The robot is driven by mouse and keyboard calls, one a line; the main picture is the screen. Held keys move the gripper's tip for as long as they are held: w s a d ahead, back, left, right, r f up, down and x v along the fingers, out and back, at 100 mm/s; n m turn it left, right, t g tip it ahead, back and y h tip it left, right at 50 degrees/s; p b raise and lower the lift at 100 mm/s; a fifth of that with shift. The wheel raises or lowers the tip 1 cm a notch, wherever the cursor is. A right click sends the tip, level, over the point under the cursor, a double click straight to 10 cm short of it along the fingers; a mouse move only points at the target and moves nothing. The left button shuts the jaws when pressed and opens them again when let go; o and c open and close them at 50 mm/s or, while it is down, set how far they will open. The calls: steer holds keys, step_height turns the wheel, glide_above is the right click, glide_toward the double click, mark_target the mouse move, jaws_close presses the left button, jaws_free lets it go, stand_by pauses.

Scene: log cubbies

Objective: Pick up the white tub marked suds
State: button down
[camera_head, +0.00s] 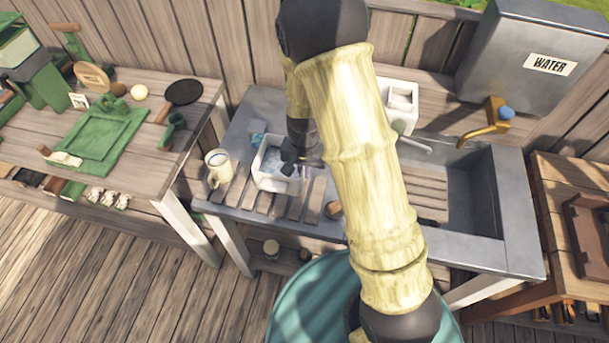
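A white tub (272,183) with pale bluish contents stands on the wooden slats at the left of the sink counter. No lettering on it can be read from here. My gripper (292,167) is at the tub's right side, its dark fingers pointing down at or over the rim. The fingers are small and dark against the tub, so I cannot tell whether they touch or grip it. My arm crosses the middle of the view and hides part of the counter behind it.
A cream mug (218,168) stands close to the tub's left, and a blue item (257,140) lies behind it. A white container (402,103) sits at the back near the brass tap (487,125) of the water tank (530,60). The sink basin (468,195) is at the right.

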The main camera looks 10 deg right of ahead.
mark_target(276, 179)
steer(key=shift+r, duration=0.5)
steer(key=shift+a, duration=0.1)
stand_by(0.4)
steer(key=a+m, duration=0.1)
steer(key=a, duration=0.1)
steer(key=a+m+b, duration=0.1)
steer(key=a, duration=0.1)
steer(key=w+a+m+b, duration=0.1)
steer(key=a, duration=0.1)
steer(key=shift+a+m, duration=0.3)
steer(key=shift+w+a+r+m, duration=0.1)
steer(key=shift+a+r+m, duration=0.05)
steer(key=shift+a+m, duration=0.4)
steer(key=shift+f+p, duration=0.4)
steer(key=shift+f, duration=2.55)
